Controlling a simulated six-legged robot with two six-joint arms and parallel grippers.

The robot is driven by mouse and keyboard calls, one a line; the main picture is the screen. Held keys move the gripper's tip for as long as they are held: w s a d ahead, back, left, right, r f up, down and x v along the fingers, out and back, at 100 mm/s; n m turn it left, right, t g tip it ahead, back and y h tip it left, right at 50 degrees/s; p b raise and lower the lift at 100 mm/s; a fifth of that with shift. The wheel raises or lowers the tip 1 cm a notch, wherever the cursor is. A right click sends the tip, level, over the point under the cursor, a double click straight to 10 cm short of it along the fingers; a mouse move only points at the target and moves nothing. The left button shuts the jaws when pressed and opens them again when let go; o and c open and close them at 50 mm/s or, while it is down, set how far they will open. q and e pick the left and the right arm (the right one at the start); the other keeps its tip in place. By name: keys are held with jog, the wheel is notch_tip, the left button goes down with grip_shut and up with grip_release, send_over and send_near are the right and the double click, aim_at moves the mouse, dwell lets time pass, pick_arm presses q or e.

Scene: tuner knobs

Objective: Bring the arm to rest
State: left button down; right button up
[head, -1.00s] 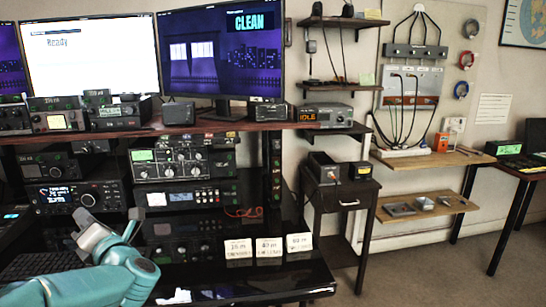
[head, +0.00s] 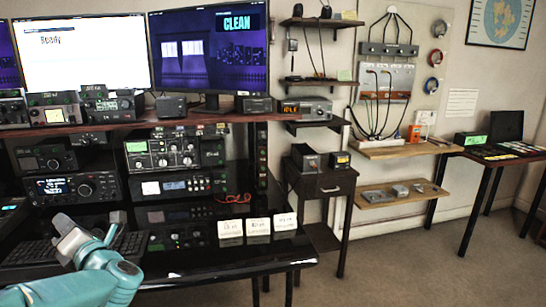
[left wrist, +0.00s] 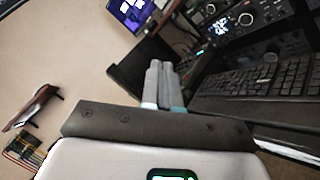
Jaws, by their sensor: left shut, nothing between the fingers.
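My left gripper (head: 68,232) is at the lower left of the head view, on my teal arm, in front of the desk and close to the keyboard (head: 30,255). In the left wrist view its two grey fingers (left wrist: 160,82) lie side by side, shut and empty. The keyboard also shows in the left wrist view (left wrist: 265,88), to the right of the fingers. The tuner with several knobs (head: 165,152) stands on the desk's middle shelf, apart from the gripper. My right gripper does not show.
Several radios stand on the shelves, with a dark transceiver (head: 75,187) at the left. Three white cards (head: 257,226) stand on the glossy black desk (head: 215,262). A side table (head: 325,185) and wall shelves (head: 405,192) are to the right. Floor at the lower right is clear.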

pick_arm(q)
jog(key=w+d+f+m+t+h, duration=0.15)
jog(key=d+f+m+h, duration=0.3)
jog(key=f, duration=0.75)
jog(key=w+d+f+m+t+h, duration=0.15)
jog(key=d+f+m+h, duration=0.35)
jog(key=f, duration=0.7)
jog(key=s+d+f+m+g+h, duration=0.25)
jog(key=s+d+f+m, duration=0.2)
jog(key=d+f, duration=0.35)
jog(key=s+d+f+m+g+h, duration=0.1)
jog(key=s+d+f+m+h, duration=0.25)
jog(key=d+f+m, duration=0.45)
jog(key=s+d+f+m+g+h, duration=0.2)
jog(key=s+d+f+m+g, duration=0.15)
jog(key=s, duration=0.35)
jog(key=s+d+f+m+g+h, duration=0.25)
jog(key=s+d+m, duration=0.2)
jog(key=s, duration=0.35)
jog(key=s+d+f+m+g+h, duration=0.25)
jog(key=s+f+m, duration=0.2)
jog(key=s, duration=0.25)
notch_tip(320, 180, up, 16)
jog(key=p, duration=1.5)
jog(key=shift+r, duration=0.15)
jog(key=shift+d, duration=0.1)
